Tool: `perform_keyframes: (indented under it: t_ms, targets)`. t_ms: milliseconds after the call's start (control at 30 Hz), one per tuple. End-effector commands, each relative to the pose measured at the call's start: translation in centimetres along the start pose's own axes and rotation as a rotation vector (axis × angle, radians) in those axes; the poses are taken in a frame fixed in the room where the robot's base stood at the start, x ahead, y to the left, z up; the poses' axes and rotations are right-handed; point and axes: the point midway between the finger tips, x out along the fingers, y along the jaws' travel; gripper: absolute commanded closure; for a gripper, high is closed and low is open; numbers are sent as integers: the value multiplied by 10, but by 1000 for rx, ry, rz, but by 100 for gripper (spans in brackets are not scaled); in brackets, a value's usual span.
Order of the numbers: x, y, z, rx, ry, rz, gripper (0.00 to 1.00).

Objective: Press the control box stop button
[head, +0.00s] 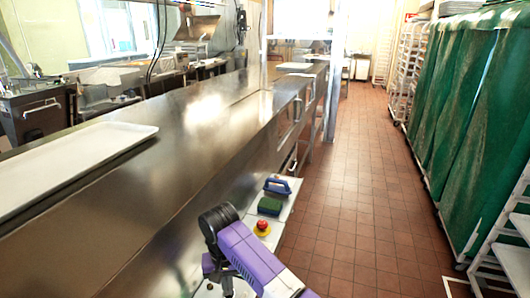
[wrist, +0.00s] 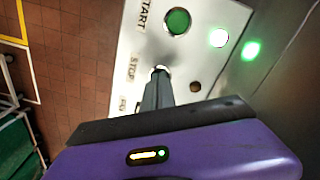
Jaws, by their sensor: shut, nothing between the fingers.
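In the wrist view the pale control box panel (wrist: 215,12) carries printed START and STOP labels. A round green button (wrist: 177,21) sits beside START. My gripper (wrist: 160,73) is shut and empty, with its fingertips beside the STOP label (wrist: 132,68). A small pale rim shows at the tips. The stop button itself is mostly hidden behind the fingers, and I cannot tell whether they touch it or whether it is pushed in. In the head view my purple arm reaches low at the centre, and my fingertips are not clearly visible.
A bright lamp (wrist: 218,37) and a dark red spot (wrist: 195,86) show on the panel. In the head view, a red knob on yellow (head: 262,228), a green block (head: 270,205) and a blue-handled item (head: 278,186) are beside the long steel counter (head: 190,130). The tiled aisle (head: 350,200) is clear.

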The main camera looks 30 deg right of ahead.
Motion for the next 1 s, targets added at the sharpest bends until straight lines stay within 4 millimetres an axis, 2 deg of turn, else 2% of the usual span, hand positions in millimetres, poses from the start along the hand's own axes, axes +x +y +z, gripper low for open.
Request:
perform_keyframes:
  t_ms: [267, 1000]
  targets:
    - [-8, 0, 0, 1, 0, 0, 100]
    - [-71, 0, 0, 1, -1, 0, 100]
